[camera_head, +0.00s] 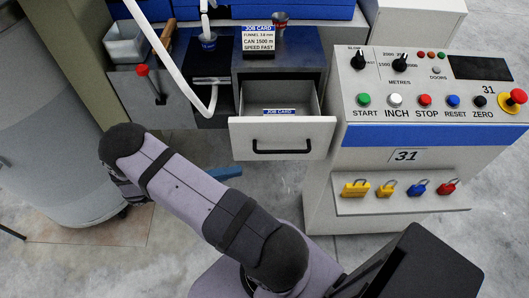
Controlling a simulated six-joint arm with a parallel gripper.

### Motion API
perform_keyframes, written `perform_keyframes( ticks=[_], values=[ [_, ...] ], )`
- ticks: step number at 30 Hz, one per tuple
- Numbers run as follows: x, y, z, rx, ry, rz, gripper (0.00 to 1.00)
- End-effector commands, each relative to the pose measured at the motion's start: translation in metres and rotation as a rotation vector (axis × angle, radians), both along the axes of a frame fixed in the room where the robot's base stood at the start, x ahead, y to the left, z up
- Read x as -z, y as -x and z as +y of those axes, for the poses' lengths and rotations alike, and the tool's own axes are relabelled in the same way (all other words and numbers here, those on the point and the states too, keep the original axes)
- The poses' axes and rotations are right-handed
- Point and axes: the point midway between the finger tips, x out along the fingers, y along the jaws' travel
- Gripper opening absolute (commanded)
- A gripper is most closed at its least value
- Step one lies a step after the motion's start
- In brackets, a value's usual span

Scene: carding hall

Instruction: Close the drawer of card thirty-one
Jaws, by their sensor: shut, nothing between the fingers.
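The drawer (248,132) is pulled out from the grey cabinet (305,62) left of the console marked 31. Its pale front has a dark bar handle (282,148) and faces me. Its inside shows, with a blue-and-white job card (278,112) lying in it. My arm rises from the bottom of the picture and bends at the left, with the drawer front to the right of that bend. I cannot make out my gripper, as my own arm links cover that area.
The control console (420,120) stands right of the drawer, with buttons, a red stop knob (512,100) and several coloured padlocks on a shelf (400,206). A red-knobbed lever (149,82) and a grey can (50,130) are at left. A blue object (225,173) lies below the drawer.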

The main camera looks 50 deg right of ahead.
Motion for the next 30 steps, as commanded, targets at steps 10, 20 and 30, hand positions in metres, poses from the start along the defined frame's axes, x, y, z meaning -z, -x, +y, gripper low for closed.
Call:
perform_keyframes(
  ticks=[10, 20, 30],
  values=[
    [-0.001, 0.011, -0.017, 0.004, -0.001, 0.001, 0.00],
    [-0.002, 0.041, -0.065, 0.005, -0.001, -0.001, 0.00],
    [0.001, 0.035, -0.104, 0.003, 0.000, -0.004, 0.00]
  ],
)
